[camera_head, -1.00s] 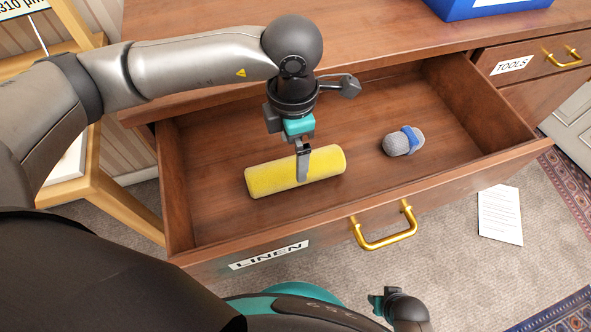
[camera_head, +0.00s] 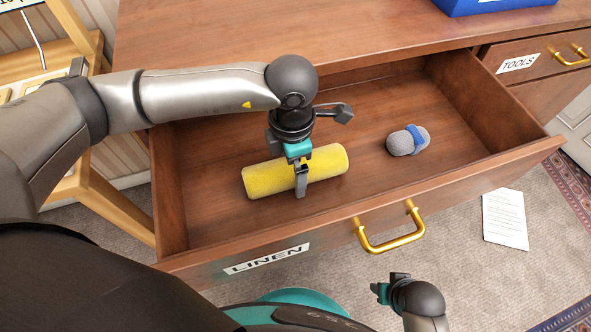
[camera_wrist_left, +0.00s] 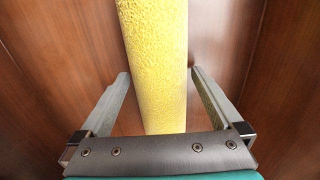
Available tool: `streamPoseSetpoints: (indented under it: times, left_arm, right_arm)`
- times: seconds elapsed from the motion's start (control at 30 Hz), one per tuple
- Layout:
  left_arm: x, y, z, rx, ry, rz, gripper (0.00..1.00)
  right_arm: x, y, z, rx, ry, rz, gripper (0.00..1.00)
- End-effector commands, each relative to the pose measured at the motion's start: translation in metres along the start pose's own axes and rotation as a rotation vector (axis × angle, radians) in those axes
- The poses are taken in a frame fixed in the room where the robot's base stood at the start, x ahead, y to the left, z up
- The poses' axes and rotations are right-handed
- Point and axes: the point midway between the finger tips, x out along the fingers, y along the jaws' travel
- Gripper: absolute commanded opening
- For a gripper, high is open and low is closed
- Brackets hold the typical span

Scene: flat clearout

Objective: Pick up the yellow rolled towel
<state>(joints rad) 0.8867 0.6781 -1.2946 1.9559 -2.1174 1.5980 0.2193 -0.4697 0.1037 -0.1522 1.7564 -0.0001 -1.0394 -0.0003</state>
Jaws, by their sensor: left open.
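The yellow rolled towel (camera_head: 325,163) lies in the open drawer labelled LINEN (camera_head: 205,228), slightly slanted across its floor. My left gripper (camera_head: 300,190) is over the middle of the towel, pointing down. In the left wrist view the towel (camera_wrist_left: 157,65) runs between the two open fingers (camera_wrist_left: 160,85), with a gap on each side. The gripper hides part of the towel's middle in the head view. My right gripper (camera_head: 386,289) is outside the drawer at the lower right, apart from the towel; its jaw state is unclear.
A grey rolled item with a blue band (camera_head: 408,140) lies in the drawer to the right. The drawer has a brass handle (camera_head: 390,232) in front. A TOOLS drawer (camera_head: 540,62) is shut at right. A blue box (camera_head: 480,6) stands on the top. A paper (camera_head: 505,218) lies on the floor.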

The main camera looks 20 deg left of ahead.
Motion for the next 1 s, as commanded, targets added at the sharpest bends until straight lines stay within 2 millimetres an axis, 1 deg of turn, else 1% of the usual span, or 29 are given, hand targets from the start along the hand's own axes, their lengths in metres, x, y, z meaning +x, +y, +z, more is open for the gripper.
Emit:
streamPoseSetpoints:
  times: [0.1,0.33,0.37,1.0]
  left_arm:
    - [0.0052,-0.0002,0.0000,0.001,0.000,0.000,1.00]
    - [0.0050,-0.0002,0.0001,0.001,0.000,0.000,1.00]
    - [0.0050,-0.0002,0.0001,0.001,0.000,0.000,0.98]
    - [0.0047,-0.0002,0.0001,0.001,0.000,0.000,0.26]
  right_arm:
    - [-0.0025,0.0004,-0.0026,0.000,0.006,0.001,0.50]
    - [-0.0035,0.0004,-0.0032,0.001,0.006,0.001,0.50]
    - [-0.0034,0.0004,-0.0033,0.001,0.006,0.001,0.50]
    - [-0.0033,0.0001,-0.0035,0.000,0.007,0.000,0.50]
